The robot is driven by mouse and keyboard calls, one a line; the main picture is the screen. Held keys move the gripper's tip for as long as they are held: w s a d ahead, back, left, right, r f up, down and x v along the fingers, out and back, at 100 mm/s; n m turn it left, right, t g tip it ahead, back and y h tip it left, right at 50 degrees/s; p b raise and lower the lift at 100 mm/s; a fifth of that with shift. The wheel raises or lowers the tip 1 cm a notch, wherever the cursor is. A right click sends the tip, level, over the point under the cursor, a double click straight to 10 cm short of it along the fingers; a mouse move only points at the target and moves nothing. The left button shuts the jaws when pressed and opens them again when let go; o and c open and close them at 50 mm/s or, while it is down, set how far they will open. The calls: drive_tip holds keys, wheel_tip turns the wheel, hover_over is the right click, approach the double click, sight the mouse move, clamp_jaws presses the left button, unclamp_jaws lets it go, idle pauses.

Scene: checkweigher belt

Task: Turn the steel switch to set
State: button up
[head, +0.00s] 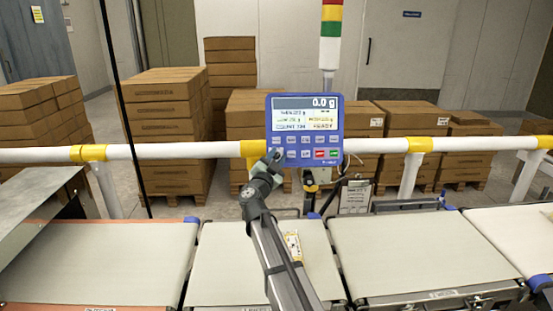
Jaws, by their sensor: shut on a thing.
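A blue control panel (304,128) stands on a post behind the belts; its display reads 0.0 g. My gripper (276,157) reaches up from below to the panel's lower left corner. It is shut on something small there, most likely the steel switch. The switch itself is hidden behind the gripper and wrist, so its pointing direction and set mark cannot be read. My forearm covers part of the belt below.
A small white and yellow pack (292,246) lies on the middle belt (222,262) beside my forearm. A white guard rail (196,151) runs behind the belts. A stack light (331,38) rises behind the panel. Stacked cartons (163,132) stand beyond the rail.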

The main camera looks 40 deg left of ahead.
drive_tip(key=m+h, duration=0.2)
drive_tip(key=m, duration=0.1)
drive_tip(key=m+g+h, duration=0.1)
drive_tip(key=m+h, duration=0.1)
drive_tip(key=m, duration=0.2)
drive_tip(key=shift+a+r, duration=0.1)
drive_tip(key=shift+m+g+h, duration=1)
drive_tip(key=shift+m+g, duration=0.4)
drive_tip(key=shift+m, duration=0.7)
drive_tip(key=o, duration=0.7)
drive_tip(key=shift+c, duration=0.2)
drive_tip(key=shift+s, duration=0.1)
drive_tip(key=v, duration=1.3)
drive_tip(key=shift+s+r, duration=0.25)
